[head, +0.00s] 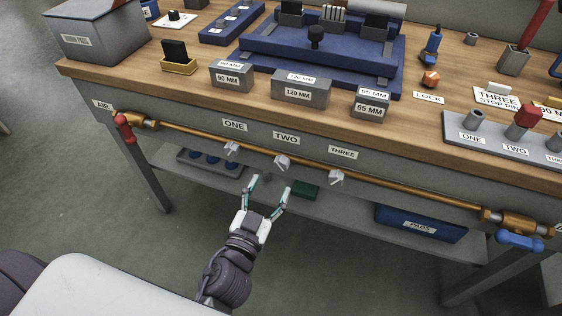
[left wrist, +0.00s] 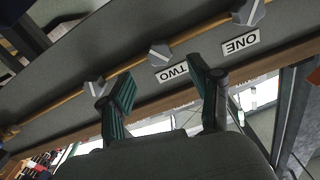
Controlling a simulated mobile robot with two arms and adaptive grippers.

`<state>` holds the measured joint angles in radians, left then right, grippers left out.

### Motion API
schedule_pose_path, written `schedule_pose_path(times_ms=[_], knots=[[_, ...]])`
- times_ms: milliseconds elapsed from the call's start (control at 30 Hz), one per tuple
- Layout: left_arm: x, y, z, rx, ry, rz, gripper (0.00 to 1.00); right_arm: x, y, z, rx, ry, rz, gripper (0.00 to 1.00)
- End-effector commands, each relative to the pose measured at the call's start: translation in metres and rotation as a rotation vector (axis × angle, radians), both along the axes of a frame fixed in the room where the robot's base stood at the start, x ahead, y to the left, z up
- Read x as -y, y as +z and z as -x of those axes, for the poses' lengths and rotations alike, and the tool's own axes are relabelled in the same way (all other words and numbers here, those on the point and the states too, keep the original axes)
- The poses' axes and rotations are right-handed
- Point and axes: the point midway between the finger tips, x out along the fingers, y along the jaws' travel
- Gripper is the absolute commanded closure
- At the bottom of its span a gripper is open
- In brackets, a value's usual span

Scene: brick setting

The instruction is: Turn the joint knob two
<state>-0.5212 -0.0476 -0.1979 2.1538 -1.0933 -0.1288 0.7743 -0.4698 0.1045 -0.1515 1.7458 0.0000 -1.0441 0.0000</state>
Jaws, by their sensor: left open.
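Joint knob two (head: 282,162) is a pale knob on the brass pipe (head: 385,185) under the label TWO (head: 286,138). In the left wrist view the picture is upside down and knob two (left wrist: 160,52) shows ahead, between the two fingertips. My left gripper (head: 271,184) is open and empty, with its fingers pointing at the pipe from below and slightly left of knob two. The fingers (left wrist: 160,72) look apart from the knob. Knob one (head: 232,149) and knob three (head: 336,177) sit to either side. My right gripper is not in view.
A red-handled valve (head: 124,127) is at the pipe's left end and a blue-handled one (head: 520,242) at its right. The lower shelf (head: 345,212) holds a green block (head: 305,190) and a blue PADS tray (head: 420,224). The floor in front is clear.

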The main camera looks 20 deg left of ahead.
Motion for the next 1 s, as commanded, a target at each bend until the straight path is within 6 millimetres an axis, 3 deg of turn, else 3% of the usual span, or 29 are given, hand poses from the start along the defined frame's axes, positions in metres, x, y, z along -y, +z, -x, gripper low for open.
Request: schedule_pose_path(times_ms=[100, 333, 500, 800, 1000], knots=[[0.001, 0.004, -0.028, 0.004, -0.003, -0.003, 0.37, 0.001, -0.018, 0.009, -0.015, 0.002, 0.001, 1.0], [0.003, 0.001, -0.065, 0.0, -0.001, 0.0, 0.37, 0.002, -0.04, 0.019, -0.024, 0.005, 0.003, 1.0], [0.003, 0.0, -0.076, -0.001, -0.002, 0.001, 0.37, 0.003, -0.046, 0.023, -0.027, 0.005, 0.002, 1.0], [0.003, -0.001, -0.078, -0.001, -0.001, 0.001, 0.37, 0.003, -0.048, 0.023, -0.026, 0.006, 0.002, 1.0], [0.003, -0.001, -0.078, -0.001, -0.001, 0.001, 0.69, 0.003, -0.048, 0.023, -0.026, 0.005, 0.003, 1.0]])
